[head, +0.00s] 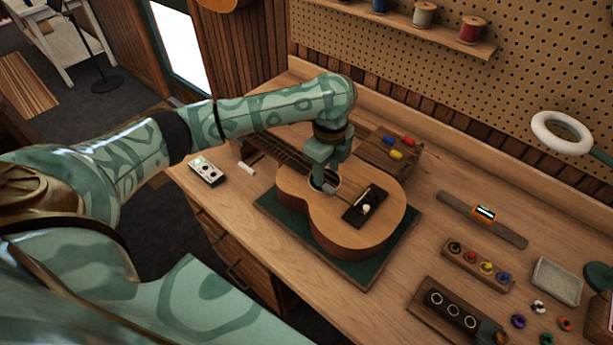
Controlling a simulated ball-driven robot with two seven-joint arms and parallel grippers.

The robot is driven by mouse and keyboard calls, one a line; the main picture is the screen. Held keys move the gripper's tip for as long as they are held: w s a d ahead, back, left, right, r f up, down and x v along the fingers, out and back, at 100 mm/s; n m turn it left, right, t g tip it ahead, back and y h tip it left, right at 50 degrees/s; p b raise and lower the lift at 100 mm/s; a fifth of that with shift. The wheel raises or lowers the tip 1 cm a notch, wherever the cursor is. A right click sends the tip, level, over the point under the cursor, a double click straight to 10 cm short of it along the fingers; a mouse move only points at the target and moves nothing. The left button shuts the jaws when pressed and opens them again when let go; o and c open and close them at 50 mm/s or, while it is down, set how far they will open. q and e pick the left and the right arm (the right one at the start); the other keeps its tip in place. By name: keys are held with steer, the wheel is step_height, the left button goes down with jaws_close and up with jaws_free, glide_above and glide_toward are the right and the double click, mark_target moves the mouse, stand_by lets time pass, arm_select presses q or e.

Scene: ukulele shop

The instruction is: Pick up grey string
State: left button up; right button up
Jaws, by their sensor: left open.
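My left gripper (328,186) points down over the soundhole of a tan ukulele (335,235). Its jaws are open, and its fingers hide part of the hole; I cannot tell whether they touch the instrument. The ukulele lies face up on a dark green mat (362,274), with a dark bridge (365,206) that has a small white piece on it. I cannot clearly make out a grey string. A small pale grey and dark coil (538,306) lies at the lower right, far from the gripper. My right gripper is not in view.
A small pale device (206,171) stands left of the ukulele. A wooden block with coloured-handled tools (388,158) is behind it. A tuner strip (482,217), a peg rack (478,266), a grey tray (556,282) and loose coloured coils (519,321) are at right.

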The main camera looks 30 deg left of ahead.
mark_target(326, 185)
arm_select(q)
steer(key=f, duration=0.1)
steer(key=f+b, duration=0.1)
steer(key=f, duration=0.1)
steer(key=f+b, duration=0.1)
steer(key=f, duration=0.1)
steer(key=shift+w+f, duration=0.1)
steer(key=shift+w, duration=0.15)
jaws_close()
